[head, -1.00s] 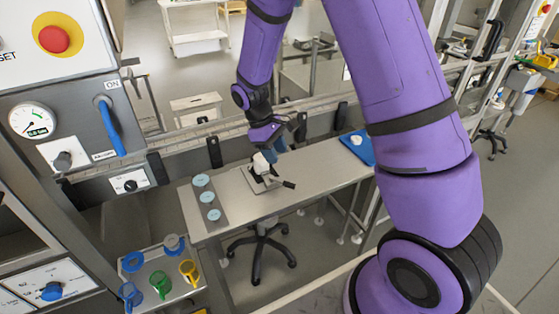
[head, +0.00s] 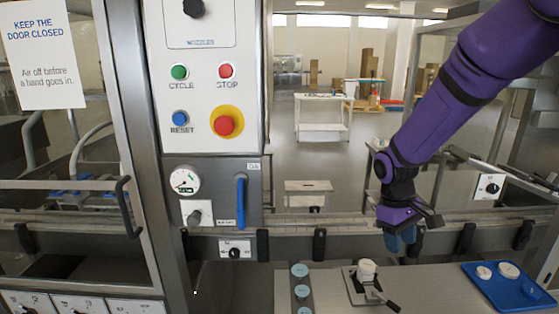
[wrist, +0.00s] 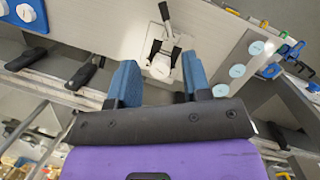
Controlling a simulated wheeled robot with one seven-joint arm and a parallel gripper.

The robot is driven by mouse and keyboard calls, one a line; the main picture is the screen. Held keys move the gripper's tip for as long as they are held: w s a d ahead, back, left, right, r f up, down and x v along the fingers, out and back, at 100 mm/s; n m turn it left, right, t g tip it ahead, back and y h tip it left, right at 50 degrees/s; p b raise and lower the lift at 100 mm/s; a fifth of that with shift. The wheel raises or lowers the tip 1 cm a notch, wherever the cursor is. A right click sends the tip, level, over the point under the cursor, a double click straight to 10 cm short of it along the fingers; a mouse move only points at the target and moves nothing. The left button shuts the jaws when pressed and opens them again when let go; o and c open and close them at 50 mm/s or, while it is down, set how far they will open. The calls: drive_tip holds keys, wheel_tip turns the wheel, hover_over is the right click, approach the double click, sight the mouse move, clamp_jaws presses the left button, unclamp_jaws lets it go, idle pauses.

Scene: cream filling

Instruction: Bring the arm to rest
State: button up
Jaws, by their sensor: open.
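My gripper (head: 403,240) hangs at the end of my purple arm in the head view, above the back edge of the steel table (head: 430,284) and to the right of the white jar fixture. In the wrist view my gripper (wrist: 160,84) shows two blue fingers spread apart with nothing between them. A white round part (head: 366,268) sits in a small fixture with a dark lever (head: 380,296). The fixture (wrist: 165,55) also shows in the wrist view, beyond the fingertips, apart from them.
A strip with light blue discs (head: 301,290) lies left of the fixture. A blue tray (head: 508,289) with white round pieces lies at the right. A steel rail (head: 340,222) runs behind the table. A control panel (head: 205,90) stands at the left.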

drive_tip(key=s+d+r+m+t+y, duration=0.1)
drive_tip(key=s+r+m+t, duration=0.1)
drive_tip(key=s+r, duration=0.4)
drive_tip(key=s+r+m+t, duration=0.15)
drive_tip(key=s+r, duration=0.25)
drive_tip(key=r, duration=0.4)
drive_tip(key=s+r+m+t+y, duration=0.1)
drive_tip(key=s+r, duration=0.5)
drive_tip(key=s, duration=0.6)
drive_tip(key=m+t, duration=0.1)
drive_tip(key=t, duration=0.1)
drive_tip(key=shift+s+d+t, duration=0.35)
drive_tip(key=shift+d, duration=0.05)
